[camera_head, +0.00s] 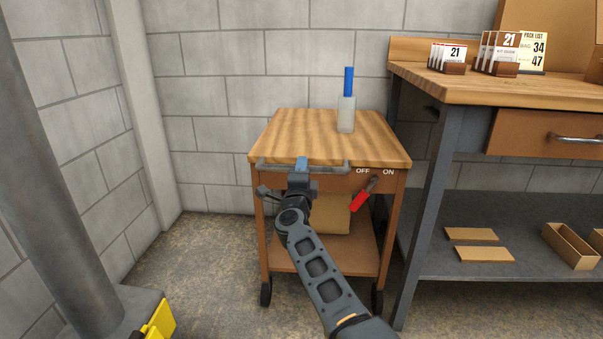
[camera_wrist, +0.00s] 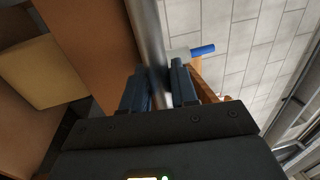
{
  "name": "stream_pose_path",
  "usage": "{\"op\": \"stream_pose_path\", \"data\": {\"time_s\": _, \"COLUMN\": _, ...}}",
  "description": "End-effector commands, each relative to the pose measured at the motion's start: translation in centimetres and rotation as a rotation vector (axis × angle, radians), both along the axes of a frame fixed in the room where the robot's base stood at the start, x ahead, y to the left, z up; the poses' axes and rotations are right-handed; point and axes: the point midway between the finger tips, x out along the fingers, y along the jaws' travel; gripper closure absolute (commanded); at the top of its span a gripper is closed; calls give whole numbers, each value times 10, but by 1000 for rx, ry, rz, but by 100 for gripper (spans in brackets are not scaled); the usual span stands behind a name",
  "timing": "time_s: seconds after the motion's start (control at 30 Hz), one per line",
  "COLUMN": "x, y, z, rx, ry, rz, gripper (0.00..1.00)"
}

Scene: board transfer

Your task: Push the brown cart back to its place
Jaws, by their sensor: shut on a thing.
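The brown cart (camera_head: 285,135) stands against the grey block wall, left of the workbench. It has a wooden top, a lower shelf and dark wheels. A grey bar handle (camera_head: 331,170) runs along its front edge; it also shows as a metal bar in the wrist view (camera_wrist: 148,38). My gripper (camera_head: 301,167) is shut on this handle, left of its middle. In the wrist view my gripper's fingers (camera_wrist: 160,86) lie on both sides of the bar. A red lever (camera_head: 361,201) on the cart's front right sits below the OFF and ON labels, pointing down and left.
A clear bottle with a blue top (camera_head: 346,112) stands upright on the cart. A cardboard box (camera_head: 330,214) sits on the lower shelf. The workbench (camera_head: 445,85) is close on the right. A grey post (camera_head: 62,170) stands at left; floor between is clear.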

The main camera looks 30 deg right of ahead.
Motion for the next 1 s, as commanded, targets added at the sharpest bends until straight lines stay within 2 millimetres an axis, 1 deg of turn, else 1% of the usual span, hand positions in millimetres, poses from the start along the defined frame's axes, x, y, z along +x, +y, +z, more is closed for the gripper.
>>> {"op": "stream_pose_path", "data": {"time_s": 0.53, "x": 2, "y": -1, "z": -1, "rx": 1, "ry": 2, "rz": 3, "gripper": 100}}
{"op": "stream_pose_path", "data": {"time_s": 0.57, "x": 2, "y": -1, "z": 0, "rx": 1, "ry": 2, "rz": 3, "gripper": 70}}
{"op": "stream_pose_path", "data": {"time_s": 0.6, "x": 2, "y": -1, "z": 0, "rx": 1, "ry": 2, "rz": 3, "gripper": 66}}
{"op": "stream_pose_path", "data": {"time_s": 0.73, "x": 2, "y": -1, "z": 0, "rx": 0, "ry": 1, "rz": 2, "gripper": 54}}
{"op": "stream_pose_path", "data": {"time_s": 1.0, "x": 0, "y": 1, "z": -1, "rx": -1, "ry": 2, "rz": 2, "gripper": 54}}
